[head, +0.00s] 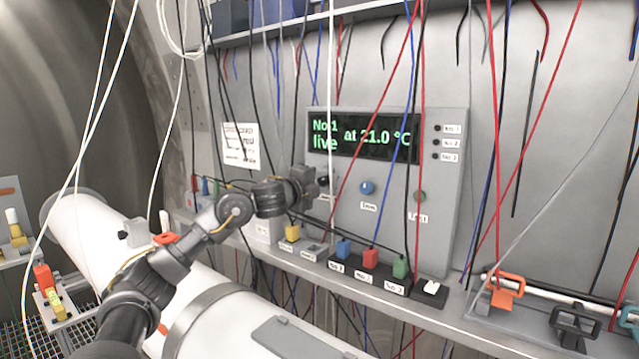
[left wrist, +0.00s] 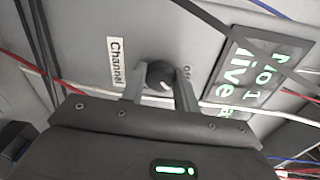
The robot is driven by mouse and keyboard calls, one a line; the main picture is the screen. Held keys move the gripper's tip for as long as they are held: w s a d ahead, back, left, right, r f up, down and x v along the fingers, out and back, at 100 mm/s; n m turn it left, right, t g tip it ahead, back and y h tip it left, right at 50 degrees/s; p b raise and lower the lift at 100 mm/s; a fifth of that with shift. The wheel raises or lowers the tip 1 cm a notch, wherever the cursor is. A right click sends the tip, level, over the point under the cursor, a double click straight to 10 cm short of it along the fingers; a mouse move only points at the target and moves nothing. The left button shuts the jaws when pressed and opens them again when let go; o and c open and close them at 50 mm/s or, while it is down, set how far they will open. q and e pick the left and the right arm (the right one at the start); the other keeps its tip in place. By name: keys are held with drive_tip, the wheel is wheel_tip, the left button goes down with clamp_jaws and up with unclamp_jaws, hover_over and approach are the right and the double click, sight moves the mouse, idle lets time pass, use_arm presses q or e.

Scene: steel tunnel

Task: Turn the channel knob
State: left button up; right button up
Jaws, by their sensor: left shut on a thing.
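The channel knob (left wrist: 160,74) is a small dark round knob with a light pointer mark, on a grey panel beside a "Channel" label (left wrist: 116,62). In the left wrist view my left gripper (left wrist: 160,88) has one finger on each side of the knob and is shut on it. In the head view my left gripper (head: 318,186) is at the left part of the panel (head: 445,190) and mostly hides the knob. The panel's display (head: 362,138) reads "No 1 live at 21.0 °C". My right gripper is not in view.
Red, blue, black and white cables hang in front of the panel. A white pipe (head: 100,230) runs in front.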

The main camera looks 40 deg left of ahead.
use_arm(q)
drive_tip(key=o, duration=1)
drive_tip(key=shift+c, duration=0.2)
drive_tip(key=shift+s+f+b, duration=0.15)
drive_tip(key=shift+s+b, duration=0.2)
drive_tip(key=shift+s, duration=0.15)
drive_tip(key=s+d+b, duration=0.1)
drive_tip(key=s+b, duration=0.3)
drive_tip(key=s, duration=0.5)
drive_tip(key=shift+s, duration=0.35)
drive_tip(key=shift+d, duration=0.1)
